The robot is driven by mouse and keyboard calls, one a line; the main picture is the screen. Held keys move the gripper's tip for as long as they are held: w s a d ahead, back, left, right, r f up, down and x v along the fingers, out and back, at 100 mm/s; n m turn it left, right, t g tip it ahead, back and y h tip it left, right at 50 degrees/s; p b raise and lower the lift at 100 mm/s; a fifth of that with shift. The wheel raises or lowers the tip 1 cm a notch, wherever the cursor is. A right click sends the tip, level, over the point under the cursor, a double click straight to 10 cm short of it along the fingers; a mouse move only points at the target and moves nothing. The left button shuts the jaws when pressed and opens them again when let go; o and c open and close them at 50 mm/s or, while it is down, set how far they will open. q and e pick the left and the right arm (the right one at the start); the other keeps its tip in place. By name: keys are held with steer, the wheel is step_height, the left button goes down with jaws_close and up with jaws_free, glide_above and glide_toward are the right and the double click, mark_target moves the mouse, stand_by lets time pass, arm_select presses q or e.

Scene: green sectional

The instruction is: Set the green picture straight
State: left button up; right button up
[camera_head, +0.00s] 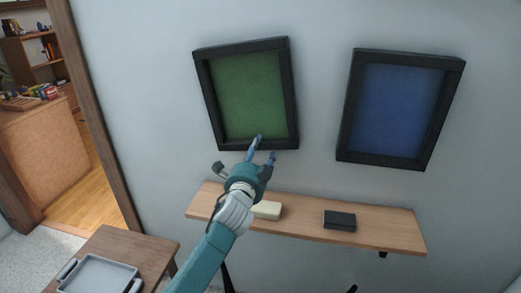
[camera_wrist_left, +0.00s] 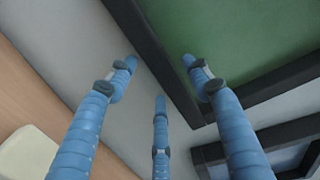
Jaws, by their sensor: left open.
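The green picture (camera_head: 248,92) hangs on the grey wall in a thick black frame. Its top edge rises to the right, while the shelf and the blue picture slope down to the right, so it looks tilted with its right side high. My left gripper (camera_head: 250,156) is open and empty at its lower edge, one fingertip overlapping the frame's bottom in the head view. In the left wrist view, the open blue fingers (camera_wrist_left: 160,75) lie around the lower frame bar of the green picture (camera_wrist_left: 225,30); I cannot tell whether they touch. My right gripper is not in view.
A blue picture (camera_head: 394,110) in a black frame hangs to the right. Below is a wooden shelf (camera_head: 300,222) with a cream block (camera_head: 267,210) and a black box (camera_head: 340,220). A side table with a grey tray (camera_head: 98,274) stands lower left, near a doorway.

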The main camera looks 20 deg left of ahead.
mark_target(246, 149)
arm_select(q)
steer(key=shift+w, duration=0.65)
jaws_close()
steer(key=shift+a+p, duration=0.3)
steer(key=shift+a, duration=0.15)
steer(key=shift+m, duration=0.9)
steer(key=a, duration=0.1)
steer(key=a+p, duration=0.1)
steer(key=a, duration=0.2)
steer(key=shift+s+f, duration=0.15)
steer(key=shift+f, duration=0.2)
jaws_free()
steer(key=shift+s, duration=0.1)
steer(key=s, duration=1.1)
steer(key=shift+s+d, duration=0.25)
steer(key=shift+s, duration=0.15)
